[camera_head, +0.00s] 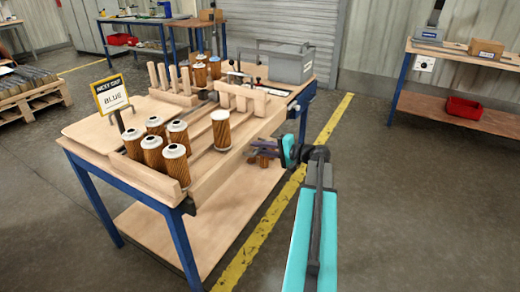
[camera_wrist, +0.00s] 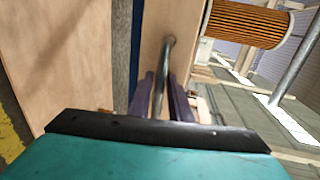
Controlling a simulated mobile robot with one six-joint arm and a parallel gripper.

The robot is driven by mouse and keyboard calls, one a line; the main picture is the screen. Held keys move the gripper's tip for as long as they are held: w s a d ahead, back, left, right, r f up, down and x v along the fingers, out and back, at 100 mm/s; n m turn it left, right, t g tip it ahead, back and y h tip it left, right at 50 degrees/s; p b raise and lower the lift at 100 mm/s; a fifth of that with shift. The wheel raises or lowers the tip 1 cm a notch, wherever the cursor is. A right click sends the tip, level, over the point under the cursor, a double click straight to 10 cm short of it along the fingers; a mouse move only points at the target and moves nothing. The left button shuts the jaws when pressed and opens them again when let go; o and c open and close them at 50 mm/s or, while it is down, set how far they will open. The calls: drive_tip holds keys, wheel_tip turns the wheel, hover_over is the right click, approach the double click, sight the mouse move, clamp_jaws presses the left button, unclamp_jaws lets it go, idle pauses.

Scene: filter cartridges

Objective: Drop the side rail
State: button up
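The wooden side rail (camera_head: 238,148) stands upright along the right long edge of the workbench. In the wrist view, a wooden board that looks like the rail (camera_wrist: 182,22) has a bent grey metal handle (camera_wrist: 167,52) standing out from it. My gripper (camera_wrist: 163,78) has its two purple fingers on either side of this handle, with narrow gaps showing; firm contact is not visible. In the head view my gripper (camera_head: 257,147) is just right of the rail, below its top edge. The handle is not clear there.
Several orange pleated cartridges (camera_head: 175,165) stand on the bench top behind the rail, one (camera_head: 221,130) close to it. Wooden pegs and a grey machine (camera_head: 290,62) are at the back. The floor at right is clear.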

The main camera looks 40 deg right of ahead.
drive_tip(key=p+v, duration=0.1)
drive_tip(key=v, duration=1.2)
drive_tip(key=shift+s, duration=0.4)
drive_tip(key=shift+d, duration=0.1)
